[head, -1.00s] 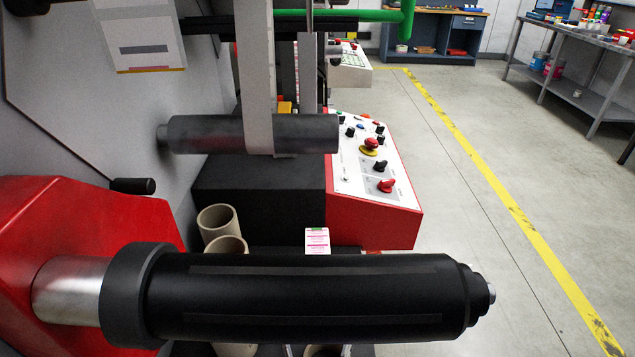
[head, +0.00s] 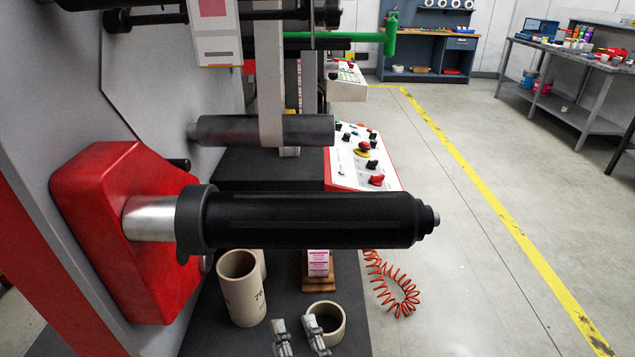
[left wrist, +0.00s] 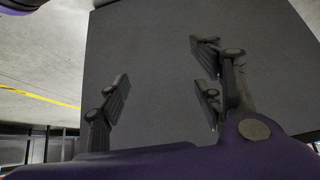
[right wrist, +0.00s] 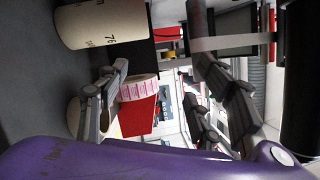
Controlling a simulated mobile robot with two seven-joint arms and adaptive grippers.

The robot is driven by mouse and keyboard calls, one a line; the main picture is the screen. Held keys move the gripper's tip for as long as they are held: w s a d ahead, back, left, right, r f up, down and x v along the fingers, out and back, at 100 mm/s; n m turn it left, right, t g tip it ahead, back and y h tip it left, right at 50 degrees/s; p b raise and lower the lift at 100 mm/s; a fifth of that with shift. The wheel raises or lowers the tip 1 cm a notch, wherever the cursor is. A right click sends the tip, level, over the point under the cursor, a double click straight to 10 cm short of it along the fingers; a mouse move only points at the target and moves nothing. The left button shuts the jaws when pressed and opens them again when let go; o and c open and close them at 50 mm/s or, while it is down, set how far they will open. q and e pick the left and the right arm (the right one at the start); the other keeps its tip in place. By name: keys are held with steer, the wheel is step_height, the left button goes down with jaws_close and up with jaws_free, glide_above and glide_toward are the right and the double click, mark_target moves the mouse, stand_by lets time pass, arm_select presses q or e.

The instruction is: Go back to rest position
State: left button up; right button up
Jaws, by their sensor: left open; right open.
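My right gripper (head: 299,338) shows at the bottom of the head view, open, its two fingers apart with nothing between them, close to a short cardboard core (head: 341,322). In the right wrist view its open fingers (right wrist: 165,95) frame a pink-and-white label roll (right wrist: 139,88) farther off. My left gripper is out of the head view. In the left wrist view its open fingers (left wrist: 160,90) are empty before a plain dark grey surface (left wrist: 160,45). The black rewind shaft (head: 315,219) sticks out from the red housing (head: 125,230), with nothing on it.
A tall cardboard core (head: 242,290) stands on the dark shelf (head: 205,335) below the shaft. The label roll (head: 318,263) sits behind on a wooden stand (head: 319,284). A red coiled hose (head: 395,290) hangs right of it. Open floor (head: 470,270) lies to the right.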

steer(key=s+d+f+n+g+h+p, duration=0.1)
steer(key=s+d+f+n+g+p, duration=0.25)
steer(key=s+d+f+n, duration=0.3)
steer(key=s+d+f+n+g+h+p, duration=0.15)
steer(key=s+d+f+n+g, duration=0.3)
steer(key=f+n, duration=0.45)
arm_select(q)
step_height(320, 180, up, 11)
steer(key=w+t+p, duration=0.1)
steer(key=w+p, duration=0.1)
steer(key=p, duration=0.2)
steer(key=shift+w+d+p, duration=0.25)
steer(key=shift+d+p, duration=0.1)
arm_select(e)
steer(key=s+d+f+n+g+h, duration=0.2)
steer(key=s+d+h, duration=0.1)
steer(key=s+d, duration=0.8)
steer(key=shift+s+d+f+n, duration=0.25)
steer(key=shift+s+d+n, duration=0.1)
steer(key=shift+d, duration=0.85)
arm_select(q)
steer(key=shift+w+f, duration=0.1)
arm_select(e)
steer(key=shift+h, duration=0.25)
arm_select(q)
steer(key=shift+w+d, duration=0.2)
steer(key=shift+w, duration=0.15)
steer(key=shift+a, duration=0.25)
